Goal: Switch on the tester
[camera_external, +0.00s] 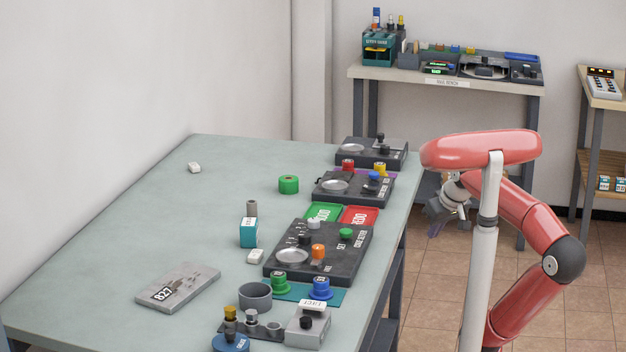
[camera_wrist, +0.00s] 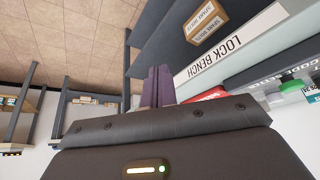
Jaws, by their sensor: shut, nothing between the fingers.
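A large dark panel (camera_external: 340,262), whose small print seems to read as a tester, lies on the grey-green bench near its right edge. It carries a round silver plate (camera_external: 292,256), an orange knob (camera_external: 318,251), a green knob (camera_external: 346,233) and a pale grey knob (camera_external: 314,223). I cannot tell which control is its switch. My gripper (camera_external: 436,228) hangs to the right of the bench, beyond its edge and apart from the panel. In the wrist view its purple fingers (camera_wrist: 158,87) are together and empty, near the bench's front edge marked LOCK BENCH (camera_wrist: 232,46).
Green (camera_external: 323,212) and red (camera_external: 360,216) pads lie behind the panel, with another knobbed dark unit (camera_external: 345,197) farther back. Green (camera_external: 279,284) and blue (camera_external: 321,289) knobbed pieces stand in front. A grey plate marked 827 (camera_external: 178,287) lies left. The bench's far left is mostly clear.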

